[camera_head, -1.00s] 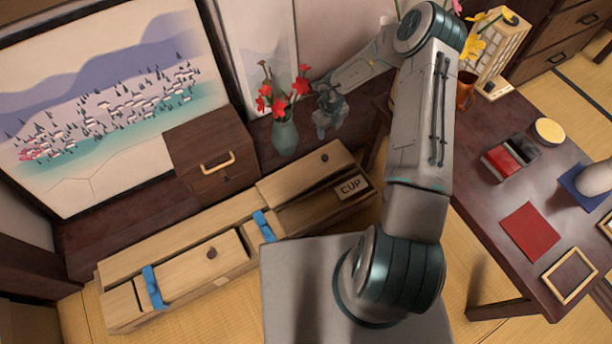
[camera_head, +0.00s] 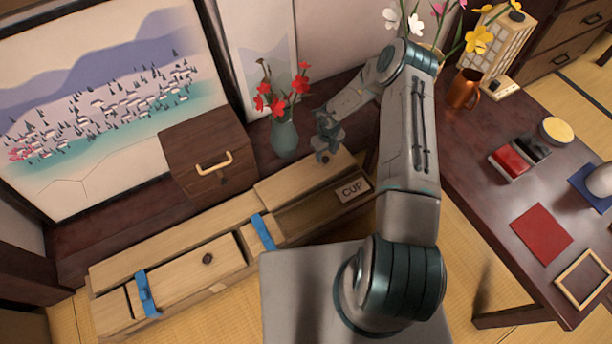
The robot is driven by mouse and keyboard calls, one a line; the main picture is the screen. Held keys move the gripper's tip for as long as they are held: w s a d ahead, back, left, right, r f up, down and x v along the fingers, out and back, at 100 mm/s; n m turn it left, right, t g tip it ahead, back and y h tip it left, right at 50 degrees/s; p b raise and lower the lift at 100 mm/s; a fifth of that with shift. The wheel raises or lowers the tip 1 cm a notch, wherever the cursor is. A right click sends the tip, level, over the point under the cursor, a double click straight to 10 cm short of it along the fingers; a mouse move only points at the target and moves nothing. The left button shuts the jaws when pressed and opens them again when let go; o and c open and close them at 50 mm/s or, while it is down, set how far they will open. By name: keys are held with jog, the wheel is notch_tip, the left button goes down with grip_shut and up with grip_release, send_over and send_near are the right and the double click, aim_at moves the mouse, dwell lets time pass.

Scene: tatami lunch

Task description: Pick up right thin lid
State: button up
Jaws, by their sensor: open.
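The right thin lid (camera_head: 285,188) is a pale wooden board with a small dark knob, lying over the back right part of a long wooden box (camera_head: 115,268). My gripper (camera_head: 322,155) is open and points down at the knob end of this lid. Its fingers overlap the knob in the picture, so I cannot tell whether they touch it. Another pale lid (camera_head: 185,278) with a dark round knob (camera_head: 207,258) lies on the front left part of the box.
A blue strap (camera_head: 263,231) and another blue strap (camera_head: 147,295) cross the box. A CUP label (camera_head: 353,188) shows by the open right compartment. A vase (camera_head: 285,138) of red flowers and a dark chest (camera_head: 205,155) stand close behind. A low table (camera_head: 490,215) is at right.

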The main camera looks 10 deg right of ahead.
notch_tip(320, 180, down, 3)
jog(key=shift+r, duration=0.1)
grip_shut()
jog(key=shift+r, duration=0.15)
